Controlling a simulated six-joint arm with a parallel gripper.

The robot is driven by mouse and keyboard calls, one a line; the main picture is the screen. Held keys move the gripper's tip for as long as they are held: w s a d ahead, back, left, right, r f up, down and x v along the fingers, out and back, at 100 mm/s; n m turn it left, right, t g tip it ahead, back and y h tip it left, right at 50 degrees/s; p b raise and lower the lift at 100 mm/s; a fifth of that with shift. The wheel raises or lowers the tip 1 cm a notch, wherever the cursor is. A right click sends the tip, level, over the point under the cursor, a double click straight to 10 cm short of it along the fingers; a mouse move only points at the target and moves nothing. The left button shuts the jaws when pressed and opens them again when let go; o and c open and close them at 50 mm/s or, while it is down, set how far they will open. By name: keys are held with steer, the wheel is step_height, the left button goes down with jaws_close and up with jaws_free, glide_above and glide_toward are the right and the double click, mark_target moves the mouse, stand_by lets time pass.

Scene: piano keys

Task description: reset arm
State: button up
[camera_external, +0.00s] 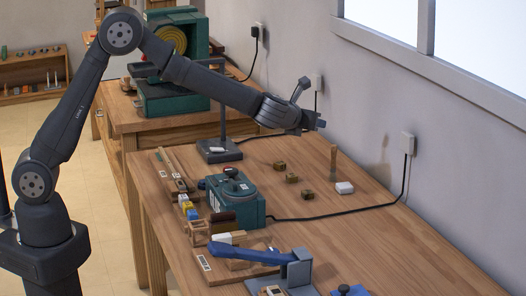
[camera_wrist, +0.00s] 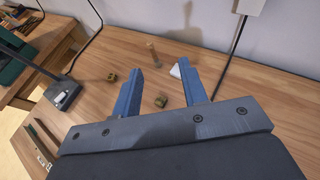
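My gripper (camera_external: 312,122) is raised above the far part of the wooden table, near the wall. In the wrist view my gripper (camera_wrist: 162,95) shows two blue fingers spread apart, with only table and small objects seen between and beyond them. It holds nothing that I can see. My arm reaches over from the left in the external view. No piano keys can be clearly told apart in either view.
The wooden table (camera_external: 370,245) carries a green device (camera_external: 235,200), a blue-handled tool (camera_external: 245,256), several small brown blocks (camera_external: 292,178), a white block (camera_external: 344,188) and an upright wooden peg (camera_external: 333,162). A black stand (camera_external: 219,150) is near the back. The table's right part is clear.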

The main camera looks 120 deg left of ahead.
steer(key=s+d+r+n+g, duration=0.2)
steer(key=s+d, duration=0.3)
steer(key=d, duration=0.4)
steer(key=shift+a+f, duration=0.2)
steer(key=shift+f, duration=1.15)
steer(key=shift+a+f, duration=0.2)
steer(key=shift+f, duration=1.15)
step_height(320, 180, up, 6)
steer(key=w+a+f+m+t, duration=0.1)
steer(key=w+a+f, duration=0.1)
steer(key=a, duration=0.5)
steer(key=w+a+f+m+t, duration=0.2)
steer(key=w+a, duration=0.3)
steer(key=a, duration=0.1)
steer(key=shift+w+a+f, duration=0.15)
steer(key=shift+a, duration=0.2)
